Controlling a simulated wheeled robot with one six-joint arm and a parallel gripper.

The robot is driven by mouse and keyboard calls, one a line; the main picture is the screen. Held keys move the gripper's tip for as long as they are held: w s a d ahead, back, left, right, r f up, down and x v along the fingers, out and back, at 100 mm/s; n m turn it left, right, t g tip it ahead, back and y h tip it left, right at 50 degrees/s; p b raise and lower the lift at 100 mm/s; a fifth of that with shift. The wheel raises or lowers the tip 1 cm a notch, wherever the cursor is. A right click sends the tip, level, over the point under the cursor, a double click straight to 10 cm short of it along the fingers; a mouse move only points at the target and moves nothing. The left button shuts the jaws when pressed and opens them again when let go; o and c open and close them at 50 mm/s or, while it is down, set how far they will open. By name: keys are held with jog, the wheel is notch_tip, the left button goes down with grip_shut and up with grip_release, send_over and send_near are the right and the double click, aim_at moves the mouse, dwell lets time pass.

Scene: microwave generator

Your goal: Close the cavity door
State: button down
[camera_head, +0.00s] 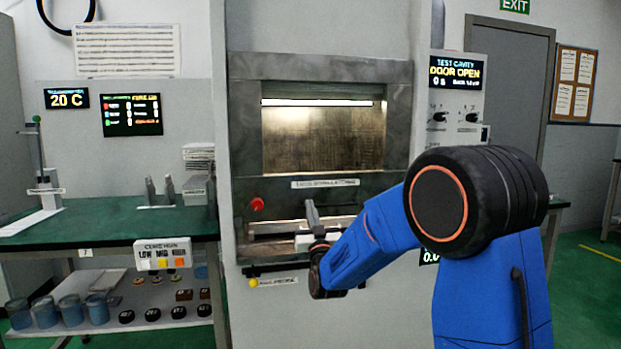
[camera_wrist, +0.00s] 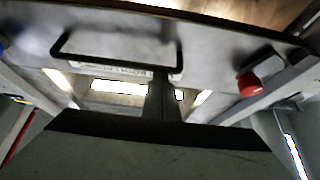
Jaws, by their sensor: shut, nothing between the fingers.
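The test cabinet (camera_head: 400,120) has a lit cavity opening (camera_head: 320,140) in its upper front. The display beside it (camera_head: 455,70) reads DOOR OPEN. A grey metal panel with a label (camera_head: 325,183) spans below the opening; I cannot tell for certain whether it is the door. My gripper (camera_head: 311,207) is shut and empty, in front of this panel. In the wrist view my gripper (camera_wrist: 163,85) reaches toward a metal surface with a dark bar handle (camera_wrist: 110,55). Its tip overlaps the handle's right end in the picture; contact cannot be told.
A red knob (camera_head: 257,204) is at the panel's left; it also shows in the wrist view (camera_wrist: 250,85). A lit slot (camera_head: 275,226) lies lower down. A green bench (camera_head: 110,228) with small fixtures stands to the left. A grey room door (camera_head: 510,100) is behind at right.

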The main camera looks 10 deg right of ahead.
notch_tip(320, 180, down, 11)
jog(key=shift+f, duration=0.15)
jog(key=shift+f, duration=0.1)
dwell(0.3)
